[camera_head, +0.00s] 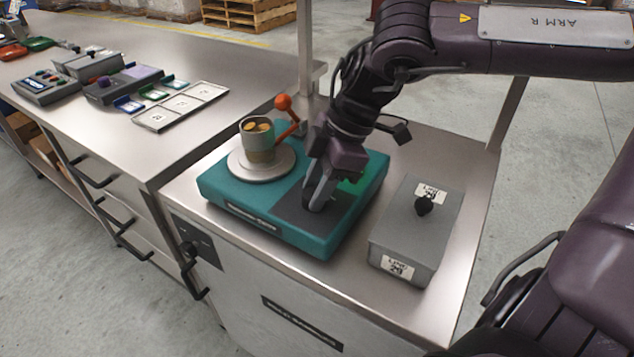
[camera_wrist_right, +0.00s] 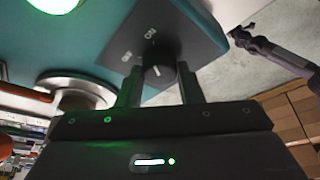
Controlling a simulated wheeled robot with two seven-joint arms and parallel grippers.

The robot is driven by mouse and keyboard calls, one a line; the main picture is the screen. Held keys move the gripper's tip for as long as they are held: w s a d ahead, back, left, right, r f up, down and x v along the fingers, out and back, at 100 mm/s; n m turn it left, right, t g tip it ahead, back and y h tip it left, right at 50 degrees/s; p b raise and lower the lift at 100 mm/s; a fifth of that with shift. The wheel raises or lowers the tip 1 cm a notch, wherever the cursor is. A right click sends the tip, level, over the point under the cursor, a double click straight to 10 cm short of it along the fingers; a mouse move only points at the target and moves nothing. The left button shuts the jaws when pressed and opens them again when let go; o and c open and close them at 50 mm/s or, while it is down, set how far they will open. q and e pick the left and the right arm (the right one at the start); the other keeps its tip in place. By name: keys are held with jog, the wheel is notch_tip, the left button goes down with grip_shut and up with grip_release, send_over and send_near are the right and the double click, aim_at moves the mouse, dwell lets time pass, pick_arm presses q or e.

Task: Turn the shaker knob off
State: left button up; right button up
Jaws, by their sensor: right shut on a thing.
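The teal shaker (camera_head: 225,193) stands on the steel cabinet top, a round plate with a cup on its left part. Its dark knob (camera_wrist_right: 158,66) sits on a dark grey panel (camera_head: 292,212) with small white labels, one reading ON. My right gripper (camera_head: 318,200) points down at this panel and hides the knob in the head view. In the wrist view its two fingers (camera_wrist_right: 160,90) are shut around the knob. I cannot tell which label the knob points at. A dark arm part, seemingly my left gripper (camera_wrist_right: 243,38), shows in the wrist view; its jaw state is unclear.
A cup of yellowish pieces (camera_head: 258,138) stands on the shaker plate (camera_head: 240,166), beside an orange ball-ended lever (camera_head: 284,103). A grey box (camera_head: 405,243) with a black knob is right of the shaker. A long steel counter (camera_head: 200,125) with several small devices lies left.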

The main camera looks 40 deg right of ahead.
jog(key=shift+r+n+g+p, duration=0.1)
jog(key=shift+n+g+p, duration=0.4)
jog(key=shift+n, duration=0.5)
jog(key=n, duration=0.1)
jog(key=n+g+p, duration=0.1)
jog(key=n, duration=0.1)
jog(key=shift+w+n, duration=0.2)
jog(key=shift+n, duration=0.1)
jog(key=n+g+p, duration=0.1)
jog(key=n, duration=0.2)
jog(key=shift+g, duration=0.3)
jog(key=n+g+p, duration=0.1)
jog(key=n, duration=0.3)
jog(key=shift+w+n+h, duration=0.15)
jog(key=shift+n+h, duration=0.15)
jog(key=shift+h, duration=0.1)
pick_arm(q)
jog(key=s+a+f, duration=0.1)
jog(key=s, duration=0.8)
jog(key=shift+a+f+g, duration=0.3)
jog(key=shift+a, duration=0.1)
pick_arm(e)
jog(key=o, duration=0.9)
pick_arm(q)
jog(key=shift+s, duration=0.4)
pick_arm(e)
jog(key=shift+o, duration=0.4)
